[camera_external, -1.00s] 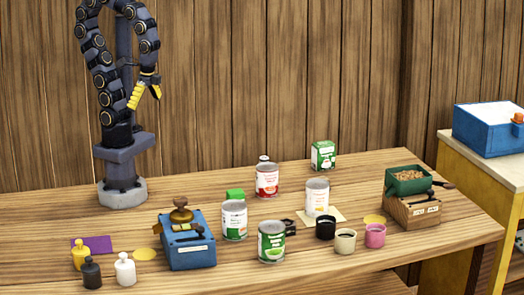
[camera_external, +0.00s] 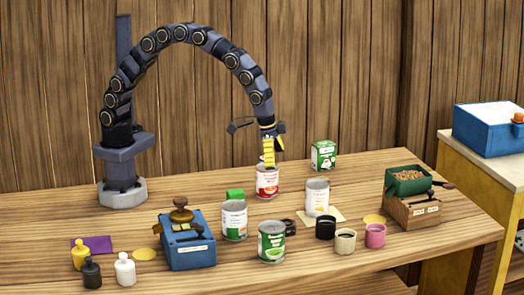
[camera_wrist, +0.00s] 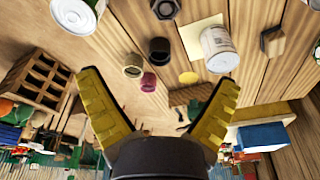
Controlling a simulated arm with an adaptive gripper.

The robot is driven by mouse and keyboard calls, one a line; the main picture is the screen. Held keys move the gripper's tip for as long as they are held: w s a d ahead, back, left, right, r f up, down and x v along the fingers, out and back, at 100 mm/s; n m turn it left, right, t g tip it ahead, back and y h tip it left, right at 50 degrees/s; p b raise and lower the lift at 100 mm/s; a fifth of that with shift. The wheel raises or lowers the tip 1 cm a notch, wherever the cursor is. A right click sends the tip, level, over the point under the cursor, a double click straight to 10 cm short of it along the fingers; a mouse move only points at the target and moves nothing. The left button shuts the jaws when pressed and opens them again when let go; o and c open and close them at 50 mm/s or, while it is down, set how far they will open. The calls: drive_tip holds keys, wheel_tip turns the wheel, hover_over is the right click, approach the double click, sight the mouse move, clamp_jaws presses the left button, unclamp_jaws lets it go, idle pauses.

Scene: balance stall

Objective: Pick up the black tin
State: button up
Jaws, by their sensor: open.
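The black tin (camera_external: 325,228), a small open pot, stands upright on the table at the left end of a row with a cream pot (camera_external: 345,240) and a pink pot (camera_external: 375,235). It also shows in the wrist view (camera_wrist: 160,50), near the top middle. My gripper (camera_external: 270,158) hangs fingers-down near the red-labelled can (camera_external: 267,183), behind and left of the black tin and apart from it. In the wrist view its yellow fingers are spread wide with nothing between them.
A white-labelled can (camera_external: 317,197) stands on a cream mat (camera_external: 337,216) behind the black tin. A green-labelled can (camera_external: 271,242) and a small dark object (camera_external: 288,228) are to its left. A wooden grinder (camera_external: 410,212) stands at the right.

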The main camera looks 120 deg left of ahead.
drive_tip(key=n+t+y, duration=0.1)
drive_tip(key=n+t, duration=0.1)
approach(329, 227)
drive_tip(key=f, duration=0.1)
drive_tip(key=a+f, duration=0.2)
drive_tip(key=f, duration=0.1)
drive_tip(key=shift+s+a, duration=0.25)
drive_tip(key=shift+w+x, duration=0.2)
drive_tip(key=shift+x, duration=3.55)
drive_tip(key=shift+a+r+m, duration=0.1)
drive_tip(key=shift+a+m, duration=0.05)
drive_tip(key=shift+m, duration=0.15)
drive_tip(key=c, duration=1.2)
